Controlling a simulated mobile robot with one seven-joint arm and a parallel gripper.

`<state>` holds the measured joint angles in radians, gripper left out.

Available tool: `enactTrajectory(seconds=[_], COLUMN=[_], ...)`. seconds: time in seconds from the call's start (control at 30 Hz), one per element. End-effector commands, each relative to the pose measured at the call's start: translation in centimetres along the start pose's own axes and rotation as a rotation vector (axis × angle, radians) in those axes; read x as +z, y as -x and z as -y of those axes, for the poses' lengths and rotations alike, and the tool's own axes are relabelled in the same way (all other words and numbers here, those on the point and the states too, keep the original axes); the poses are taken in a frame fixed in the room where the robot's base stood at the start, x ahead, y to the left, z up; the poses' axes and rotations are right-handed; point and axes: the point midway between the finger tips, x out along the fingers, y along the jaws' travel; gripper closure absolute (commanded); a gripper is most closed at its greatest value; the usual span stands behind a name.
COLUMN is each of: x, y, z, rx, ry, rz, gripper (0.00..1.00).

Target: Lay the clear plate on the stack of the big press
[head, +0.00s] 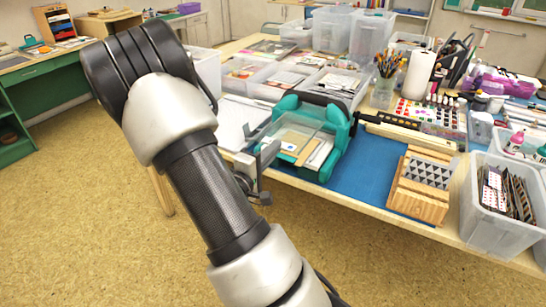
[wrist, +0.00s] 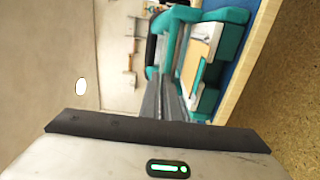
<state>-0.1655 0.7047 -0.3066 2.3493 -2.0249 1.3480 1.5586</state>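The big press (head: 343,128) is teal with a dark handle and stands on the table in the middle of the head view. It also shows in the wrist view (wrist: 232,38), at upper right. A stack with a tan sheet and pale pieces (head: 300,147) lies in its bed. The clear plate (head: 318,128) is see-through and hard to outline; it appears above the bed, seen nearly edge-on in the wrist view (wrist: 182,48). My gripper (head: 262,158) is at the press's left side, its fingers close together on the plate's edge. My arm hides part of the press's left surroundings.
A wooden block stand (head: 420,196) and a clear bin of stamps (head: 503,205) stand right of the press. A blue mat (head: 368,172) lies bare between press and stand. Clear bins, paints and a brush jar (head: 384,90) crowd the table behind.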

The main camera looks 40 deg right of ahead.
Motion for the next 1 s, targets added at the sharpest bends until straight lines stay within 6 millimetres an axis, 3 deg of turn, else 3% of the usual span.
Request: enactTrajectory(seconds=[1.0], x=[0.0], y=[0.1], z=[1.4], rx=[0.003], ry=[-0.001], rz=[-0.004], gripper=[1.0])
